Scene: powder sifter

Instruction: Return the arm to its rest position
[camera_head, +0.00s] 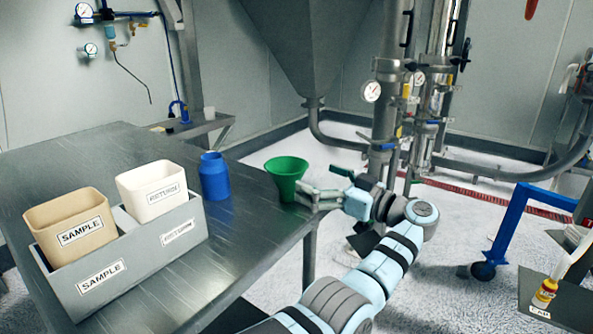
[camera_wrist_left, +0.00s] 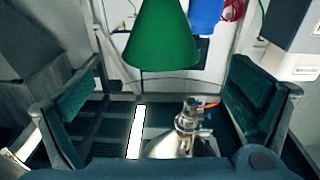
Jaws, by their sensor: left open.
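My left gripper (camera_head: 318,194) is at the right edge of the table, beside the green funnel (camera_head: 287,176). Its two fingers are spread apart and hold nothing. In the left wrist view the open jaws (camera_wrist_left: 158,108) frame the scene, and the funnel (camera_wrist_left: 157,40) shows at the top centre, beyond the fingers. In the head view the fingertips are close to the funnel's right side; I cannot tell whether they touch it. My left arm (camera_head: 385,262) reaches up from the bottom of the head view. My right gripper is not in view.
A blue container (camera_head: 214,177) stands left of the funnel. A grey holder (camera_head: 135,262) carries a tan SAMPLE bin (camera_head: 70,222) and a white RETURN bin (camera_head: 150,190). The metal table (camera_head: 235,258) is clear at its front. Pipes and a blue wheeled frame (camera_head: 507,228) stand to the right.

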